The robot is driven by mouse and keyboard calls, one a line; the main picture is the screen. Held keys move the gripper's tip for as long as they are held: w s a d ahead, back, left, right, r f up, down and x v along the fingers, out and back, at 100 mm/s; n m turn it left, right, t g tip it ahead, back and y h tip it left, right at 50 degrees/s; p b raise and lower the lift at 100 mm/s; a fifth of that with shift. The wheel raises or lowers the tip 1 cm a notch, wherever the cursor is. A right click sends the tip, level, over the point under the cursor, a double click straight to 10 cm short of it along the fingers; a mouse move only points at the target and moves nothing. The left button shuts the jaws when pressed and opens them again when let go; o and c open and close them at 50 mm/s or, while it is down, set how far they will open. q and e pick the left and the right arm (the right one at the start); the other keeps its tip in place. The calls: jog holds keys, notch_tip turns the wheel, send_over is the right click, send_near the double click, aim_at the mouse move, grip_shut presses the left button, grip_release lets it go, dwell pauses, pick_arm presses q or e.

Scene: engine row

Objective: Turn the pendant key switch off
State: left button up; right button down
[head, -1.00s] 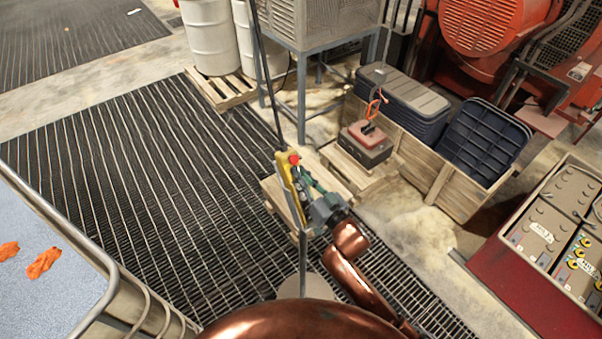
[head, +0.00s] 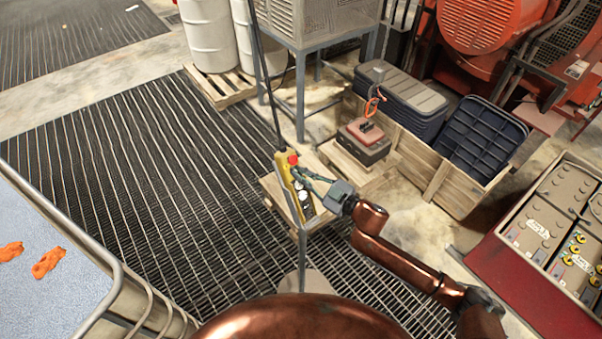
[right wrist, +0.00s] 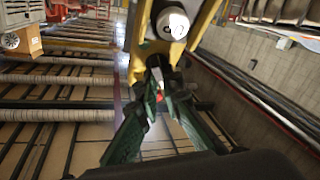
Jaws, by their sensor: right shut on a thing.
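The yellow pendant (head: 287,184) hangs on a black cable, with a red button (head: 292,159) near its top and dark and pale round controls on its face. My right gripper (head: 300,174) comes in from the right and its fingertips meet the pendant's face just below the red button. In the right wrist view, the green fingers (right wrist: 162,90) are closed together on a small dark part, which I take to be the key switch; the fingertips mostly hide it. The yellow pendant (right wrist: 137,45) and a pale round knob (right wrist: 172,23) show above them. My left gripper is not in view.
A red-topped box (head: 364,132) stands on another pallet, near a wooden crate (head: 455,205) with dark bins. A metal stand (head: 300,115) is behind. Dark floor grating (head: 130,190) is open to the left.

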jog(key=shift+n, duration=0.3)
jog(key=c, duration=2.1)
grip_release()
jog(key=v, duration=1.2)
jog(key=shift+w+d, duration=0.1)
jog(key=shift+d, duration=0.05)
